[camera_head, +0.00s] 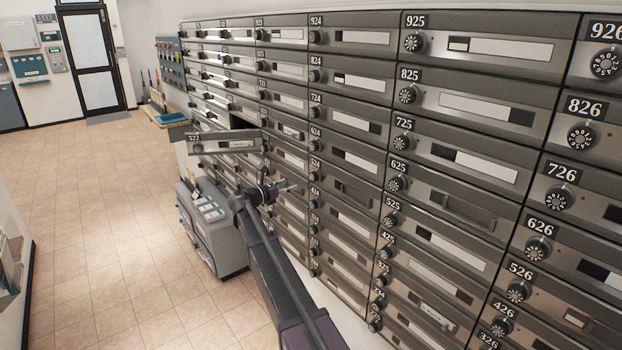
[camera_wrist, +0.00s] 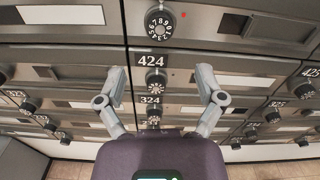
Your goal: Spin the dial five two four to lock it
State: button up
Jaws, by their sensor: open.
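Dial 524 (camera_head: 314,176) is a round black knob under its number plate on the grey mailbox wall. In the wrist view, a dial with white digits (camera_wrist: 160,25) sits at the top centre, directly above plate 424; its own plate is out of frame, but its place fits 524. My gripper (camera_head: 287,188) is in front of the wall, to the left of dial 524 in the head view. In the wrist view my gripper (camera_wrist: 161,71) is open and empty. Its fingers spread either side of plate 424 (camera_wrist: 152,60) and its dial, below the top dial.
Drawer 522 (camera_head: 228,143) juts out from the wall at the left. A grey cabinet (camera_head: 215,225) stands on the floor below it. Dial 324 (camera_wrist: 154,109) lies lower in the wrist view. The tiled floor (camera_head: 110,200) at left is clear.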

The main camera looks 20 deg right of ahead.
aim_at(311, 177)
jog(key=x, duration=1)
jog(key=shift+c, duration=0.2)
jog(key=c, duration=1.1)
jog(key=shift+m, duration=0.4)
